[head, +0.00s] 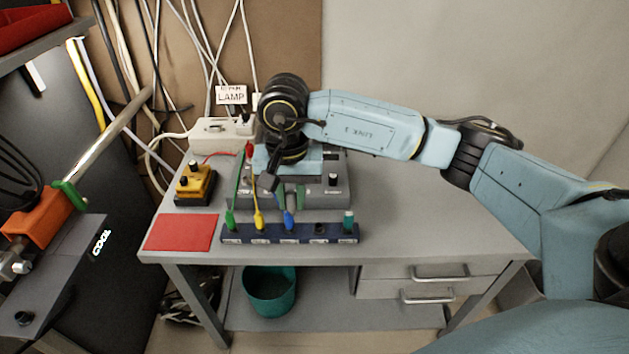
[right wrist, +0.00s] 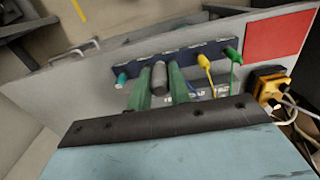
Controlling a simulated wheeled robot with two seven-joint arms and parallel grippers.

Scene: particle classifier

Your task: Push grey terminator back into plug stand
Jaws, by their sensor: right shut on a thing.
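The plug stand (head: 228,238) is a dark blue strip along the table's front edge. A green plug (head: 230,219), a yellow plug (head: 259,220), a blue plug (head: 289,219) and a teal plug (head: 348,219) stand in it. A dark socket between blue and teal looks empty. My right gripper (head: 291,201) is shut on the grey terminator (right wrist: 159,77), just behind the stand in the head view. In the right wrist view, the terminator sits between the green fingers of my right gripper (right wrist: 159,90), close to the stand (right wrist: 130,68). Contact cannot be told. My left gripper is out of view.
A grey instrument box (head: 334,190) stands behind the stand, partly hidden by my arm. An orange device (head: 195,184) and a red mat (head: 181,232) lie to the left. A LAMP sign (head: 231,95) stands behind. The table's right side is clear.

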